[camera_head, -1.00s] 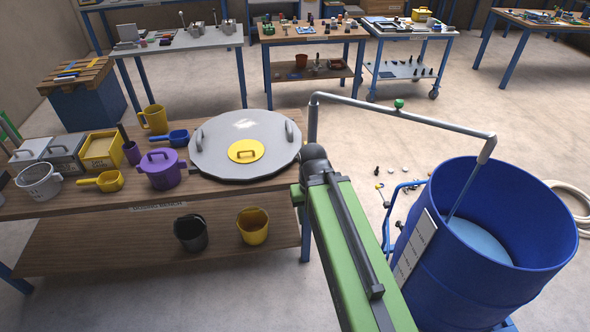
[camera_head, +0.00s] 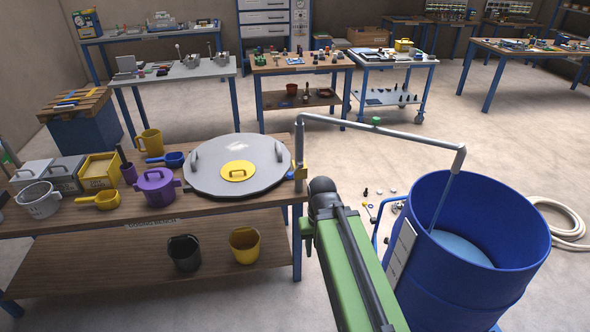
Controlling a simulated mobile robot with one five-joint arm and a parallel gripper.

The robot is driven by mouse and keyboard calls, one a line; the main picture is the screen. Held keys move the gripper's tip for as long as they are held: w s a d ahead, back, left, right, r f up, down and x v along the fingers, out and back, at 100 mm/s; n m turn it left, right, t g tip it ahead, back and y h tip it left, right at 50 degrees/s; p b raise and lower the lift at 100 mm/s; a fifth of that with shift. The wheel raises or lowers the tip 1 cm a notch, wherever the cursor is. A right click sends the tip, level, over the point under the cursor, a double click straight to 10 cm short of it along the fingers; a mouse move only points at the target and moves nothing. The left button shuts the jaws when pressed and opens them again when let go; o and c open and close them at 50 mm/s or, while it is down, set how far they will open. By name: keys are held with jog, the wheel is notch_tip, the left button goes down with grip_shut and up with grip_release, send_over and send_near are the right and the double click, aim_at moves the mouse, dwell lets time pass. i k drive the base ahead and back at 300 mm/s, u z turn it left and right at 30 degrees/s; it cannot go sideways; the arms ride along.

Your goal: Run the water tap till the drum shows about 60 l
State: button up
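The blue drum (camera_head: 470,285) stands at the right, open at the top. Pale blue water (camera_head: 462,247) shows inside, well below the rim. A grey tap pipe (camera_head: 420,136) reaches over it, with a small green knob (camera_head: 376,121) on top. A thin bluish line, seemingly a water stream (camera_head: 440,205), runs from the pipe's spout down to the water. A white level strip (camera_head: 400,253) is on the drum's left side; its marks are too small to read. My green arm stretches up from the bottom between bench and drum. My gripper's fingers do not show.
The dosing bench (camera_head: 60,222) at left carries a large grey lid (camera_head: 215,185), a purple pot (camera_head: 155,188), a yellow jug (camera_head: 149,142) and scoops. Small items lie on the floor left of the drum. A coiled hose (camera_head: 565,220) lies at right. Floor behind the drum is open.

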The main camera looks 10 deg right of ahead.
aim_at(290, 175)
jog(key=i, duration=0.85)
jog(key=u, duration=0.05)
